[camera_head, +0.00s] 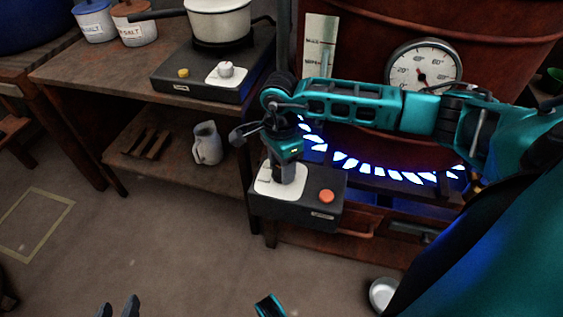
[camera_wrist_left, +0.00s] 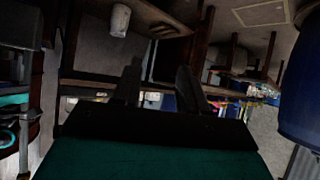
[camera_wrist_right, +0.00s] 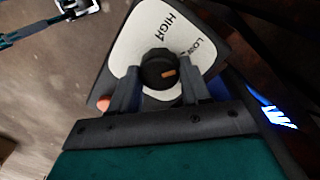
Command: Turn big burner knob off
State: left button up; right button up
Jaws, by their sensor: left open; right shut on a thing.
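The big burner's control box (camera_head: 330,213) is dark, with a white dial plate (camera_head: 265,183) and an orange button (camera_head: 327,196). Its black knob (camera_wrist_right: 160,70) shows in the right wrist view, with an orange pointer mark and the words HIGH and LOW on the plate. My right gripper (camera_head: 284,180) reaches down onto the dial, its fingers on either side of the knob and shut on it. Blue flames (camera_head: 370,168) burn in a ring under the large red vat (camera_head: 340,40). My left gripper (camera_head: 119,307) is open and empty, low at the front left above the floor.
A wooden table (camera_head: 85,65) at the left bears a small burner box (camera_head: 240,88) with a white pot (camera_head: 219,20) and salt jars (camera_head: 135,22). A pitcher (camera_head: 208,143) stands on the lower shelf. A round gauge (camera_head: 424,68) is on the vat. A bowl (camera_head: 383,294) lies on the floor.

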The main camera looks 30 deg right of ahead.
jog(key=m+p, duration=0.1)
jog(key=m, duration=0.3)
jog(key=shift+r+m, duration=0.1)
jog(key=shift+m, duration=0.2)
jog(key=m+p, duration=0.1)
jog(key=m, duration=0.1)
jog(key=shift+d+m, duration=0.1)
jog(key=shift+m, duration=0.2)
pick_arm(q)
jog(key=shift+s+a+r+p, duration=0.2)
jog(key=shift+r+p, duration=0.25)
jog(key=shift+r, duration=0.2)
jog(key=shift+s+a+r+p, duration=0.15)
jog(key=shift+r+p, duration=0.25)
jog(key=shift+r, duration=0.25)
pick_arm(e)
jog(key=shift+s+m, duration=0.1)
jog(key=shift+m, duration=1.9)
pick_arm(q)
jog(key=shift+w+d+r, duration=0.1)
jog(key=shift+w, duration=0.05)
pick_arm(e)
jog(key=o, duration=1.1)
jog(key=shift+c, duration=0.2)
pick_arm(q)
jog(key=shift+r+p, duration=1.4)
pick_arm(e)
notch_tip(320, 180, up, 13)
jog(key=shift+d, duration=0.2)
